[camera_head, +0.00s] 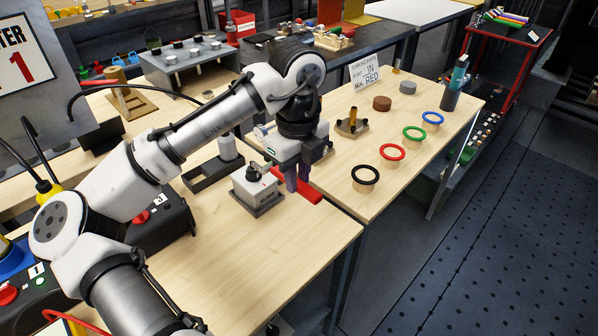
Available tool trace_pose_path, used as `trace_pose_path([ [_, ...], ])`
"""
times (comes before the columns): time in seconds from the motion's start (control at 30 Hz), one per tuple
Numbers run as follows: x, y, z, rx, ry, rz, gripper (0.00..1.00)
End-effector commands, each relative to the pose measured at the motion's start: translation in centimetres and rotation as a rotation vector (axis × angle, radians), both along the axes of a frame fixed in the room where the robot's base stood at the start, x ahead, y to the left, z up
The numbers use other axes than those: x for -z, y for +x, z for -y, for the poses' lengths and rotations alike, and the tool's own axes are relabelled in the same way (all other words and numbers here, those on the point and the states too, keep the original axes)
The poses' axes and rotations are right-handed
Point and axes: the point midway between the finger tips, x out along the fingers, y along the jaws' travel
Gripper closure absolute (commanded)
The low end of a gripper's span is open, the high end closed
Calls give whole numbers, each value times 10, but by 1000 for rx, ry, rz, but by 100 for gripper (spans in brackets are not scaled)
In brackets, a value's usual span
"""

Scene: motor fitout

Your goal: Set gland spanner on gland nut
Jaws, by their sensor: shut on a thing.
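My gripper (291,186) points straight down over the front edge of the table. Its purple fingers are shut on a flat red tool, which I take to be the gland spanner (311,194). The spanner runs from behind the fingers out to the lower right; its far end is partly hidden by the fingers. A pale box-shaped unit (248,190) on a dark base stands just left of the gripper. I cannot make out the gland nut clearly, nor whether the spanner touches the unit.
Black (365,176), red (392,152), green (414,133) and blue (432,118) rings sit on round stands at right. A sign (367,72) stands behind. A dark tray (212,172) lies left of the unit. The front left tabletop is clear.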

Motion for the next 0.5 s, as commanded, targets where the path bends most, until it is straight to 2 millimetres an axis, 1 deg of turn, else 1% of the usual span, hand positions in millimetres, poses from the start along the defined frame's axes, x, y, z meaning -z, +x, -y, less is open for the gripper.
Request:
trace_pose_path([
  [0.17,-3,0,1,1,-3,0,100],
  [0.5,33,0,1,0,-1,0,100],
])
